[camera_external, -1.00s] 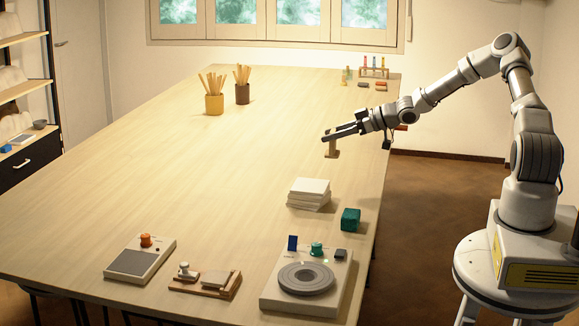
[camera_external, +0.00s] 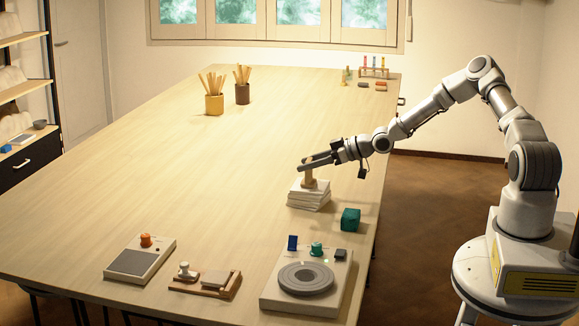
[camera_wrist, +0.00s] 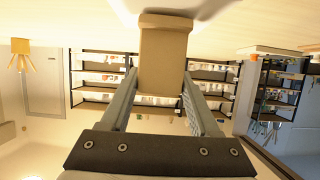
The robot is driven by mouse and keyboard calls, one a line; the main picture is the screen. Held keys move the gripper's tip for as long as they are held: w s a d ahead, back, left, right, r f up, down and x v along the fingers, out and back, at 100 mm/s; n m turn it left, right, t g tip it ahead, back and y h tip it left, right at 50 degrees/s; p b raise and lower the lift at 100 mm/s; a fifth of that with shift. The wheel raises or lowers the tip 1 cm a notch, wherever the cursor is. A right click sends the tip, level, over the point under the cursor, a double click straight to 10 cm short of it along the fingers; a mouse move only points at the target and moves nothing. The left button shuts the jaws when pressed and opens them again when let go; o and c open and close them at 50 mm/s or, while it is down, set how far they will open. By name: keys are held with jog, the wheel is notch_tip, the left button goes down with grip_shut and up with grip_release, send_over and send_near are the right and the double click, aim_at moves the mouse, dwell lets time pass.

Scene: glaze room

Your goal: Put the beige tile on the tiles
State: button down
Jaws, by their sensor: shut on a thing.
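The beige tile (camera_external: 309,179) is held on edge, hanging down from my gripper (camera_external: 306,163). Its lower end is at the top of the stack of white tiles (camera_external: 308,199) near the table's right edge; I cannot tell if it touches. In the wrist view, the beige tile (camera_wrist: 163,58) sits between the two fingers of my gripper (camera_wrist: 161,88), which are shut on it. A pale surface, likely the top white tile (camera_wrist: 190,9), shows at its far end.
A teal block (camera_external: 350,220) lies just right of the stack. In front are a turntable device (camera_external: 279,294), a wooden board with small items (camera_external: 188,289) and a scale-like device (camera_external: 155,262). Two pots with sticks (camera_external: 214,105) stand further back. The table's middle is clear.

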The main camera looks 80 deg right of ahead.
jog(key=shift+f, duration=0.15)
jog(key=shift+c, duration=0.6)
grip_release()
jog(key=shift+r, duration=0.3)
jog(key=v, duration=1.2)
jog(key=shift+f, duration=0.1)
